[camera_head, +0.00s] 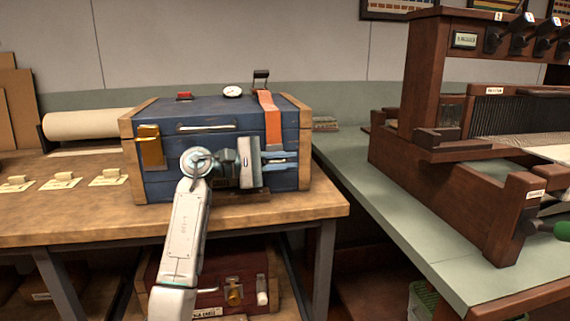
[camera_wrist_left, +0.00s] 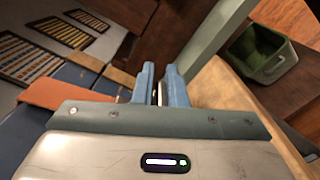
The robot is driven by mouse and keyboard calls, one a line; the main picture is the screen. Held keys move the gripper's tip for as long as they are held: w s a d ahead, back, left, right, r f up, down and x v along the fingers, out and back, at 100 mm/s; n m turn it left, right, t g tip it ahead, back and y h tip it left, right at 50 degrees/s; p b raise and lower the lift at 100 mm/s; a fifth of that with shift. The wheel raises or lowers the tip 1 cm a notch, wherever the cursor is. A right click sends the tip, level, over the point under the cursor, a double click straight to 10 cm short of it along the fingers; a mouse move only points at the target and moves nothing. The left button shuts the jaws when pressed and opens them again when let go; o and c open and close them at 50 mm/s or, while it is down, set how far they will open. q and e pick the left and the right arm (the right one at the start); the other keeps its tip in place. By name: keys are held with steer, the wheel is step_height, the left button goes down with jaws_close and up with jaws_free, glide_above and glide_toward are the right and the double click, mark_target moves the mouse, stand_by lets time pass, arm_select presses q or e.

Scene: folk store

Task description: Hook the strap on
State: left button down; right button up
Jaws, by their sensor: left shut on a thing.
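A blue chest (camera_head: 215,122) with wooden end panels stands on the wooden bench. An orange strap (camera_head: 268,112) comes over the chest's top edge and hangs down the front at the right. My left gripper (camera_head: 280,160) is in front of the chest, its blue-grey fingers pointing right at the strap's lower end. It is shut on the strap, whose end is mostly hidden by the fingers. In the left wrist view, the strap (camera_wrist_left: 65,94) runs in from the left behind the gripper body (camera_wrist_left: 160,88). A brass fitting (camera_head: 150,148) is on the chest's front left. My right gripper is out of view.
A wooden loom (camera_head: 440,165) stands on the green-topped table (camera_head: 370,190) at right. A paper roll (camera_head: 90,124) and several tagged cards (camera_head: 60,182) lie left of the chest. A dark red chest (camera_head: 215,285) is under the bench. A green bin (camera_wrist_left: 268,55) is on the floor.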

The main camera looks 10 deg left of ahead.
arm_select(q)
steer(key=shift+w+f, duration=0.15)
steer(key=shift+f, duration=0.3)
steer(key=c, duration=1.7)
jaws_free()
steer(key=shift+o, duration=0.9)
steer(key=shift+w+a, duration=0.1)
steer(key=shift+w, duration=0.1)
steer(key=shift+s+r, duration=0.15)
steer(key=v, duration=1)
steer(key=shift+a+p, duration=0.3)
steer(key=shift+a, duration=0.1)
